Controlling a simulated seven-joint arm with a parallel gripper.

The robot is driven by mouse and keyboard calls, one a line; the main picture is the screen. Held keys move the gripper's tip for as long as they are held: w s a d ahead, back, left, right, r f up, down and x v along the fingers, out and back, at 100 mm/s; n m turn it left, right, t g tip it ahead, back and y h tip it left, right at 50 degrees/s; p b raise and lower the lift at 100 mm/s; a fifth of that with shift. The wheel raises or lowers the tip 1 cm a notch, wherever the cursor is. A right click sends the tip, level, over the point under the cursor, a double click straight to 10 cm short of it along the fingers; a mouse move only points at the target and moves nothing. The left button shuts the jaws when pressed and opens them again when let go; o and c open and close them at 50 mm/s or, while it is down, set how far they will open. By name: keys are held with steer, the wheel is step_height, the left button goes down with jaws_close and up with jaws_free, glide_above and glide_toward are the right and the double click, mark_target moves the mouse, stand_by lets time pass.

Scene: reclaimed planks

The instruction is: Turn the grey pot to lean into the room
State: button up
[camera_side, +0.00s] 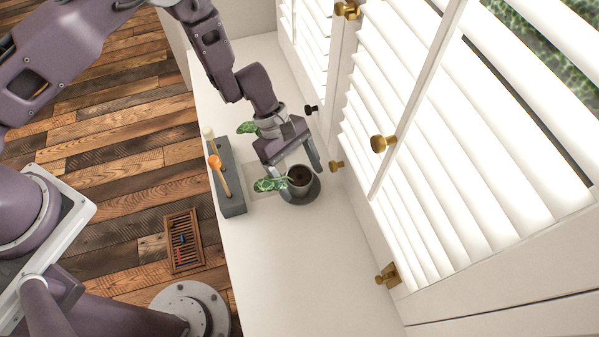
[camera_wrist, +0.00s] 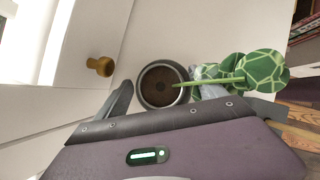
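The grey pot (camera_side: 304,190), filled with dark soil, stands upright on a dark round saucer (camera_side: 297,201) on the white sill. Its stem and green patterned leaf (camera_side: 270,184) reach left, toward the wooden floor. In the wrist view the pot (camera_wrist: 143,96) shows from above, its stem running right to green leaves (camera_wrist: 265,72). My gripper (camera_side: 294,168) is open at the pot's far side, with one finger on each side and visible gaps to the rim. In the wrist view, the right finger is partly hidden by the stem and leaves.
A long grey block (camera_side: 229,190) with an orange-headed tool (camera_side: 216,163) stands left of the pot. Another green leaf (camera_side: 247,128) shows beyond my gripper. White shutters with brass knobs (camera_side: 383,143) line the right. The sill's near part is clear.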

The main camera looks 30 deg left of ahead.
steer(key=shift+a, duration=0.1)
steer(key=s+a+r+m+t, duration=0.1)
steer(key=a+r+m, duration=0.25)
steer(key=r, duration=1.05)
steer(key=s+a+r+m+t, duration=0.1)
steer(key=a+r+m, duration=0.25)
steer(key=r, duration=1.15)
steer(key=s+a+r+m+t+y, duration=0.2)
steer(key=s+a+r+m, duration=0.1)
steer(key=s+a+r, duration=0.2)
steer(key=s+a+r+m+t+y, duration=0.1)
steer(key=s+a+r, duration=0.4)
steer(key=s, duration=0.5)
steer(key=shift+a+m+t+y, duration=0.4)
steer(key=shift+a+m+t, duration=0.2)
steer(key=shift+a+m, duration=0.55)
steer(key=shift+m+t+y, duration=0.45)
steer(key=shift+t+y, duration=0.25)
steer(key=shift+y, duration=0.2)
steer(key=s+a, duration=0.3)
steer(key=a, duration=0.1)
steer(key=shift+s+f, duration=0.15)
steer(key=shift+s, duration=0.25)
